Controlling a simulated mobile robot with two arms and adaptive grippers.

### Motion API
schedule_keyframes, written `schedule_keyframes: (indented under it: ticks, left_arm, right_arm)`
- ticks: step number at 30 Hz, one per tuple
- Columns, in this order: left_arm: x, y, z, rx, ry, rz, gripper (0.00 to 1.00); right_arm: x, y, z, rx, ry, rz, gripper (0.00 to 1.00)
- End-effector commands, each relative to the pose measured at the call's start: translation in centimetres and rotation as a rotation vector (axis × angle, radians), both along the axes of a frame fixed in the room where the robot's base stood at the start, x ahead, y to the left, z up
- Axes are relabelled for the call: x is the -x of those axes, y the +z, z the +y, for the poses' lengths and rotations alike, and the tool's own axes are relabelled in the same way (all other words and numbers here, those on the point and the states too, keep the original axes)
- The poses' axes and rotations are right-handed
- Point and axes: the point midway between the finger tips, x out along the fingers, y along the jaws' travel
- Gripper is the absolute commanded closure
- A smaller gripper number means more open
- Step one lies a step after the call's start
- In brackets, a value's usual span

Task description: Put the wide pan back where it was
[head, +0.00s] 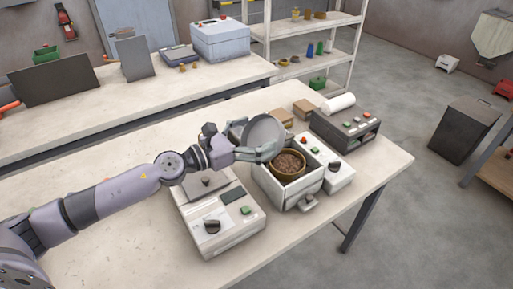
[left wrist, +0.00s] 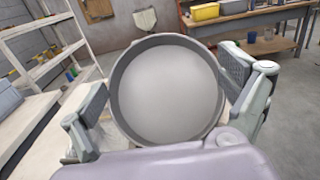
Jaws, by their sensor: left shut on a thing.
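The wide pan (head: 264,134) is a round grey shallow dish. My left gripper (head: 262,152) is shut on it and holds it tilted, up above the table, behind a brown pot of pellets (head: 288,165). In the left wrist view the pan (left wrist: 168,92) sits between the two fingers of the left gripper (left wrist: 165,105), its inside facing the camera. The pot stands in an open white box-shaped machine (head: 272,187). A weighing scale (head: 215,215) with a dark display stands left of it, under my left arm. My right gripper is not in view.
A control box (head: 338,173) with buttons adjoins the pot's machine at right. A dark sealer-like unit (head: 345,128) with a white roll (head: 338,103) and small cardboard boxes (head: 303,108) stand behind. The table's left part (head: 110,235) is clear.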

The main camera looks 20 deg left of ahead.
Motion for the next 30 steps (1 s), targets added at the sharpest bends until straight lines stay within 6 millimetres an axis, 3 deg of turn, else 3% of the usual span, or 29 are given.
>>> schedule_keyframes:
  ticks: [1, 3, 11, 17, 24, 30]
  left_arm:
    - [0.0, 1.7, 0.0, -0.004, -0.001, -0.004, 0.33]
    - [0.0, 2.8, 0.0, -0.003, 0.0, -0.005, 0.33]
    - [0.1, 4.1, -0.1, 0.001, -0.001, 0.001, 0.33]
    - [2.1, 1.9, -2.9, 0.004, -0.022, 0.004, 0.33]
    - [8.1, -2.5, -8.0, 0.009, 0.02, 0.012, 0.33]
    - [11.0, -4.0, -8.4, 0.009, 0.119, 0.012, 0.33]
  right_arm:
    - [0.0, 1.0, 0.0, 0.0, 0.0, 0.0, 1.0]
    - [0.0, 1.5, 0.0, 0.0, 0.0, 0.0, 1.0]
    - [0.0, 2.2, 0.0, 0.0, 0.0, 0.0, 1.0]
    - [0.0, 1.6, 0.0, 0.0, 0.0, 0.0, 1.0]
    - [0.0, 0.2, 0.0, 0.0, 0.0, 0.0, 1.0]
    - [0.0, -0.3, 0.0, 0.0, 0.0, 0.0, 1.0]
